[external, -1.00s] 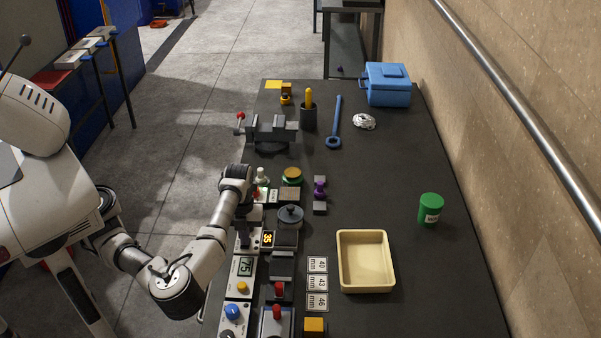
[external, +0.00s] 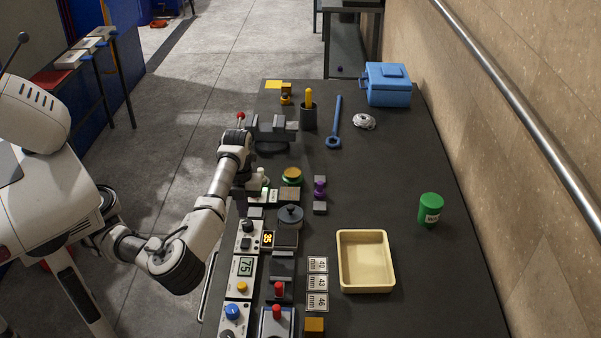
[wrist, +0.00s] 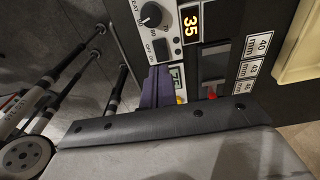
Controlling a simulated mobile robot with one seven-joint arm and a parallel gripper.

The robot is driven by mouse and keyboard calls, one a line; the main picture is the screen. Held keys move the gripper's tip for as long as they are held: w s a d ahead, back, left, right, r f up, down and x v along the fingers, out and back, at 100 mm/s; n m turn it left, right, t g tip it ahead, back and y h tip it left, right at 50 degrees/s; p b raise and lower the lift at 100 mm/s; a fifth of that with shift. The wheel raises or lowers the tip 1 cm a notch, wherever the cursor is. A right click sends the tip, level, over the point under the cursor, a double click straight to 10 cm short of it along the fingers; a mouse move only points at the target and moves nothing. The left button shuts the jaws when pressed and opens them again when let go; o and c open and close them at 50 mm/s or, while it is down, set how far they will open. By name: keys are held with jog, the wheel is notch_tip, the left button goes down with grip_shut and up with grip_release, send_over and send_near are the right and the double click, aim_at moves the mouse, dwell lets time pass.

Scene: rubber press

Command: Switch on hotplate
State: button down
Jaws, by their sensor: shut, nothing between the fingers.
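The hotplate's control panel (external: 249,236) is white, with a black knob and a dark switch below it. In the wrist view the knob (wrist: 151,15) is marked HEAT and the switch (wrist: 160,49) is marked OFF and ON. A lit display (wrist: 190,24) reads 35 and also shows in the external view (external: 267,239). In the external view my wrist is above the panel.
A white unit reading 75 (external: 245,266) and more controls lie nearer. A cream tray (external: 341,265), number cards (external: 318,283) and a green jar (external: 430,208) are to the right. A vise (external: 272,132) stands farther back.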

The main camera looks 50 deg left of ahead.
aim_at(245, 246)
jog(key=shift+w+a+r+b, duration=0.15)
jog(key=shift+r, duration=1.15)
jog(key=shift+w+a+r+b, duration=0.1)
jog(key=shift+a+r+b, duration=0.05)
jog(key=shift+r, duration=1.1)
jog(key=m+p, duration=0.1)
jog(key=m, duration=0.5)
jog(key=m+p, duration=0.1)
jog(key=m, duration=0.5)
jog(key=s+d+m+p, duration=0.1)
jog(key=m, duration=0.5)
jog(key=shift+r+h, duration=0.15)
jog(key=shift+h, duration=0.15)
jog(key=f+b, duration=0.2)
jog(key=f, duration=0.2)
jog(key=s+d+f+b, duration=0.1)
jog(key=f+b, duration=0.1)
jog(key=f, duration=0.3)
jog(key=f+b, duration=0.2)
jog(key=f, duration=0.3)
jog(key=shift+s+d+b, duration=0.25)
jog(key=shift+d+b, duration=0.1)
jog(key=shift+b, duration=0.05)
